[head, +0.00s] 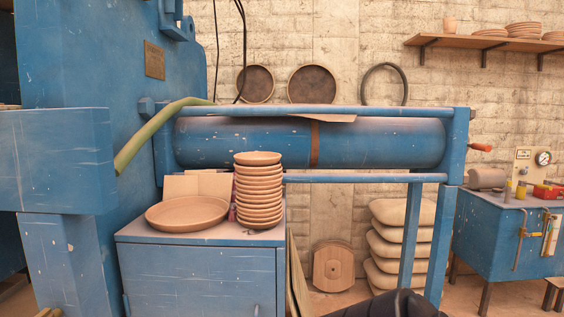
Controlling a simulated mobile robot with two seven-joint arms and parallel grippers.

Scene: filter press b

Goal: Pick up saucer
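A tall stack of several terracotta saucers (258,190) stands upright on the top of the blue cabinet (200,237), near its right end. The top saucer (257,158) lies level, with its rim free and nothing on it. A wide, shallow clay dish (187,213) lies to the left of the stack, close to it. No gripper fingers show. A dark rounded shape at the bottom edge, right of centre, looks like part of my arm. Nothing touches the stack.
A blue horizontal cylinder (380,144) in a frame with rails runs behind and above the stack. A green hose (150,135) slopes down at left, beside a blue machine block (55,160). Pale sacks (400,245) and a blue bench (510,240) stand at right.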

